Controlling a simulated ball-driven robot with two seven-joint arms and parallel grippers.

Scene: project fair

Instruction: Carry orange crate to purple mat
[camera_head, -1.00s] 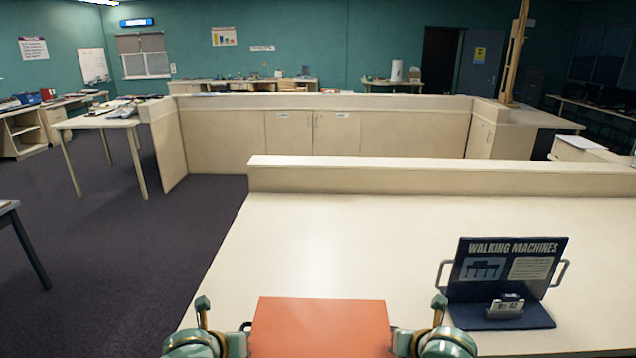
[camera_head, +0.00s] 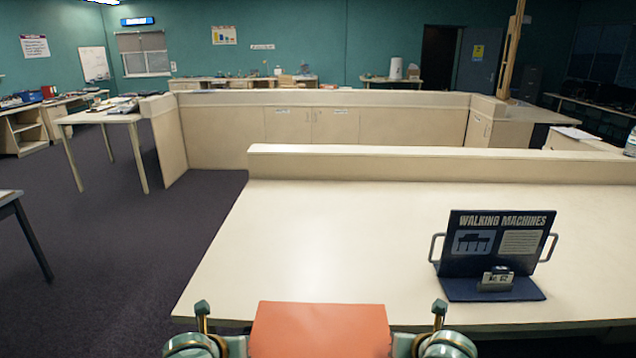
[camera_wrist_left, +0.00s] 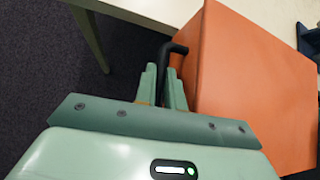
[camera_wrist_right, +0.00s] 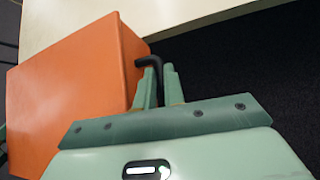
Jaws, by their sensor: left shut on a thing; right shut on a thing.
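The orange crate (camera_head: 320,330) is at the bottom middle of the head view, in front of the near edge of the pale table. My left gripper (camera_wrist_left: 163,80) is shut on the black handle on one side of the crate. My right gripper (camera_wrist_right: 158,82) is shut on the black handle on the opposite side. The crate hangs between my two grippers and looks about level. Its orange side also fills much of the left wrist view (camera_wrist_left: 250,85) and shows in the right wrist view (camera_wrist_right: 75,90). No purple mat is visible in any view.
The pale table (camera_head: 320,230) has a raised ledge (camera_head: 440,162) along its back. A dark blue "Walking Machines" display (camera_head: 498,245) with side handles stands at its right. Dark carpet (camera_head: 110,260) is open to the left, with a table corner (camera_head: 15,200) at the left edge.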

